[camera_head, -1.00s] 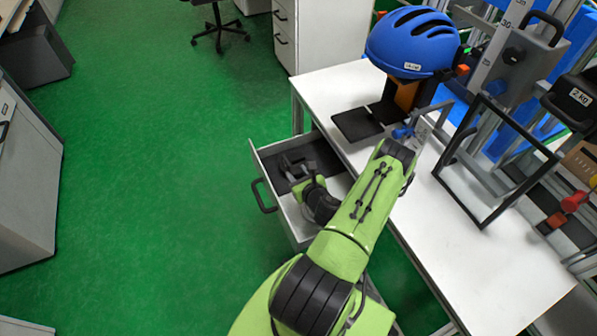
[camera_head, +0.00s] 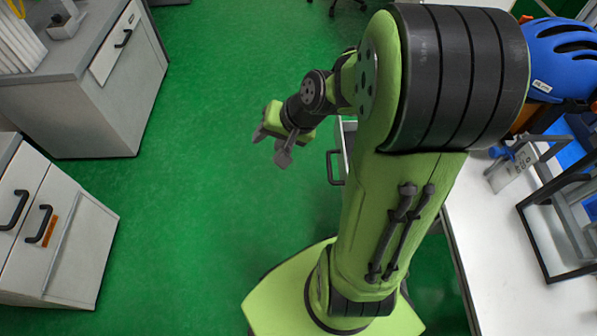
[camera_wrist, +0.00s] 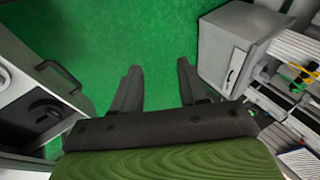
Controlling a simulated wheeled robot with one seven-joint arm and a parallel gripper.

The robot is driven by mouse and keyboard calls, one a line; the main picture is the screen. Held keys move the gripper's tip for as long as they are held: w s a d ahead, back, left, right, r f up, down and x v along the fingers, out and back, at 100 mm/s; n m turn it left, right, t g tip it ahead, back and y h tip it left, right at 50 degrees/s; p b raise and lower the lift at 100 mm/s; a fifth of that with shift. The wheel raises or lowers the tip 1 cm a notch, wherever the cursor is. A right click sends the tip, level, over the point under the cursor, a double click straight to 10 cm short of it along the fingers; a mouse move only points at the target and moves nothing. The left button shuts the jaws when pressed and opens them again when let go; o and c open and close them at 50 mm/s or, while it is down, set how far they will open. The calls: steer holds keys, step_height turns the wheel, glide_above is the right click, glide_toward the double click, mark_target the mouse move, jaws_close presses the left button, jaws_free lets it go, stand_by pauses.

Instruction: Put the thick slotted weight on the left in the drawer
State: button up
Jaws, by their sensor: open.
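My gripper (camera_head: 270,145) is open and empty, over the green floor to the left of the drawer in the head view. In the wrist view its two fingers (camera_wrist: 159,68) stand apart with only floor between them. The drawer (camera_wrist: 20,60) is open at the left of the wrist view. A dark, round piece that looks like the slotted weight (camera_wrist: 45,107) lies inside it; part of it is in shadow, so its thickness is unclear. In the head view the drawer handle (camera_head: 334,167) shows, but my arm hides most of the drawer.
The white table (camera_head: 490,235) stands at right, with a blue helmet (camera_head: 562,60) and a dark frame (camera_head: 565,215). Grey cabinets (camera_head: 95,85) stand at left. The green floor (camera_head: 215,190) between them is clear.

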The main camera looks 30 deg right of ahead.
steer(key=s+a+r+n+h, duration=0.1)
steer(key=s+r+n, duration=0.2)
steer(key=s, duration=0.5)
steer(key=s+a+r+n+h, duration=0.2)
steer(key=s+r+n, duration=0.2)
steer(key=s+r, duration=0.2)
steer(key=shift+s+r, duration=0.3)
steer(key=shift+s, duration=0.7)
